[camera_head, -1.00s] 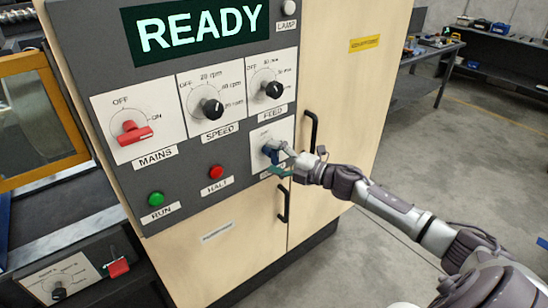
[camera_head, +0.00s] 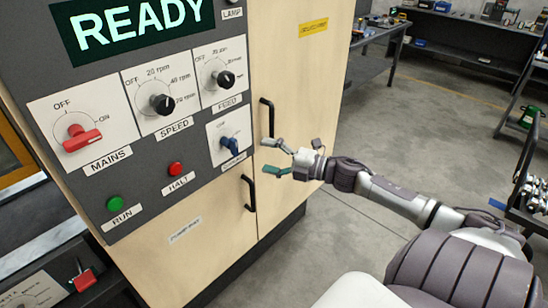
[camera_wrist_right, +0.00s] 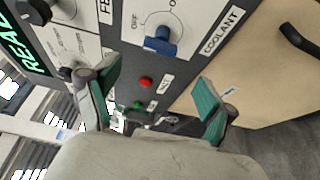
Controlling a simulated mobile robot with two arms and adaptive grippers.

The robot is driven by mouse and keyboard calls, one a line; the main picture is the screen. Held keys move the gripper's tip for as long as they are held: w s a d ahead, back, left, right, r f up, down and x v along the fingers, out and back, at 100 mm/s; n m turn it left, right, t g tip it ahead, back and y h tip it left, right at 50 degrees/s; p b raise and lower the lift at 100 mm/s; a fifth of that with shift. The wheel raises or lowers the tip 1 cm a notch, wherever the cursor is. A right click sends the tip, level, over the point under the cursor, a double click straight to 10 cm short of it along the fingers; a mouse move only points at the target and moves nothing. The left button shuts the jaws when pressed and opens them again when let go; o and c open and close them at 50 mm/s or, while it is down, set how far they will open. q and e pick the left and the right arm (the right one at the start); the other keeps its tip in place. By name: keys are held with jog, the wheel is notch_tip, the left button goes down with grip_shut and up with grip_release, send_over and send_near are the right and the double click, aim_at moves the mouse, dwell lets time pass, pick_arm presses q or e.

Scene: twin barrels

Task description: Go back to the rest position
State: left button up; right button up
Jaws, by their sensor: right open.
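My right gripper (camera_head: 277,158) is open and empty in the head view, just right of the blue coolant knob (camera_head: 230,145) and apart from it. In the right wrist view the fingers of the right gripper (camera_wrist_right: 155,92) are spread wide, and the blue knob (camera_wrist_right: 161,40) is beyond them with its COOLANT label beside it. The control panel (camera_head: 190,190) carries a red MAINS knob (camera_head: 81,137), black SPEED (camera_head: 161,104) and FEED (camera_head: 224,79) knobs. Its display (camera_head: 128,27) reads READY. My left gripper is not in view.
The wooden cabinet (camera_head: 292,80) has two black handles, the upper (camera_head: 266,116) close to my right gripper and the lower (camera_head: 249,192) below it. A green RUN button (camera_head: 114,203) and red HALT button (camera_head: 175,169) are on the panel. Open floor (camera_head: 400,130) lies to the right.

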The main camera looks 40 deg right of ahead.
jog(key=shift+v, duration=0.85)
jog(key=s+d+f+m+h, duration=0.2)
jog(key=d+f+m+h, duration=0.15)
jog(key=f, duration=0.45)
jog(key=s+d+f+m+g+h, duration=0.1)
jog(key=d+f+m+h, duration=0.1)
jog(key=f+m, duration=0.35)
jog(key=s+d+f+m+h, duration=0.2)
jog(key=f+h, duration=0.1)
jog(key=f, duration=0.6)
jog(key=s+a+f+m+g+h, duration=0.1)
jog(key=s+f+m+g, duration=0.1)
jog(key=s+f, duration=0.45)
jog(key=s+a+f+m+g, duration=0.1)
jog(key=s+f+m+g, duration=0.15)
jog(key=f, duration=0.75)
jog(key=s+a+f+m+g, duration=0.35)
jog(key=s+a+f, duration=0.55)
jog(key=s+f, duration=0.35)
jog(key=s+a+f+m+g, duration=0.1)
jog(key=s+a+f+g, duration=0.2)
jog(key=s+a, duration=0.4)
jog(key=s+a+f+m+g+y, duration=0.1)
jog(key=s+a+f+g, duration=0.2)
jog(key=s+a+f, duration=0.2)
jog(key=s+a, duration=0.3)
jog(key=s, duration=0.1)
jog(key=shift+a+f, duration=0.35)
jog(key=shift+f, duration=0.05)
